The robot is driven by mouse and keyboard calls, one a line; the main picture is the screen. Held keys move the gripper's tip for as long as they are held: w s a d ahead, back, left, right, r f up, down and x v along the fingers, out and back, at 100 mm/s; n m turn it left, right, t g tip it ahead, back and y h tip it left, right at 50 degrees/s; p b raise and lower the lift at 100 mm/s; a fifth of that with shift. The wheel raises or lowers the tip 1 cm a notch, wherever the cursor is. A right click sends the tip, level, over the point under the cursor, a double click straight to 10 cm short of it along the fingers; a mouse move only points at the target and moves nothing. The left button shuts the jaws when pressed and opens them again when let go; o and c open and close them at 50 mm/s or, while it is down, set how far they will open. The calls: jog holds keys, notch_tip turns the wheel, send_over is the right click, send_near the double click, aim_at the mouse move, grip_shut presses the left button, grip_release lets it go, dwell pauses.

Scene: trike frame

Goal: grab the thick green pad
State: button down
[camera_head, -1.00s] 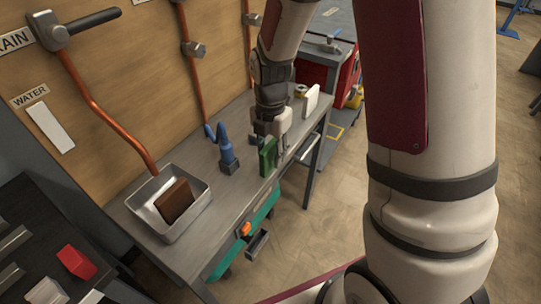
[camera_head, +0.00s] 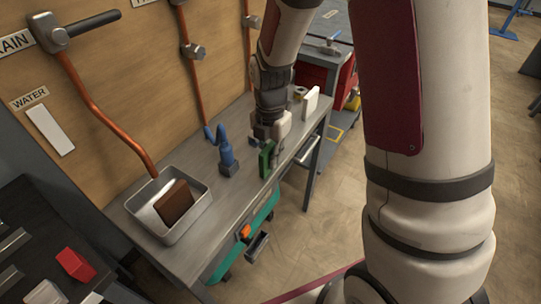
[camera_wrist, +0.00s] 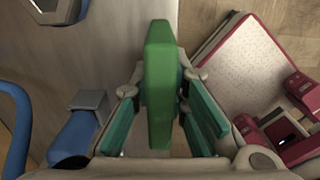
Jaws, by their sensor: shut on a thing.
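The thick green pad (camera_head: 266,159) stands upright near the front edge of the grey workbench (camera_head: 235,195). My gripper (camera_head: 272,150) is over it from above and shut on it. In the wrist view the pad (camera_wrist: 160,85) sits between my gripper's two teal-faced fingers (camera_wrist: 162,120). From these frames I cannot tell whether the pad's lower edge touches the bench. The fingers partly hide the pad in the head view.
A blue tool (camera_head: 227,157) stands just left of the pad, near my gripper. A metal tray (camera_head: 196,222) holds a brown block (camera_head: 174,202). A white block (camera_head: 311,103) stands farther back. Copper pipes (camera_head: 103,112) run down the wooden wall.

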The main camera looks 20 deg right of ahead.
jog(key=shift+r, duration=0.75)
jog(key=shift+s+r, duration=0.2)
jog(key=shift+r, duration=0.3)
jog(key=shift+s+r, duration=0.2)
jog(key=shift+r, duration=0.3)
jog(key=s+r+p, duration=0.1)
jog(key=s+p, duration=0.2)
jog(key=s, duration=0.9)
jog(key=shift+s+r+p, duration=0.25)
jog(key=shift+s+p, duration=0.15)
jog(key=shift+a+p, duration=0.1)
jog(key=shift+p, duration=0.35)
jog(key=shift+s+r+p, duration=0.1)
jog(key=shift+s+p, duration=0.05)
jog(key=shift+p, duration=0.35)
jog(key=s+p, duration=0.2)
jog(key=p, duration=0.4)
jog(key=shift+s+f, duration=0.1)
jog(key=shift+f, duration=0.1)
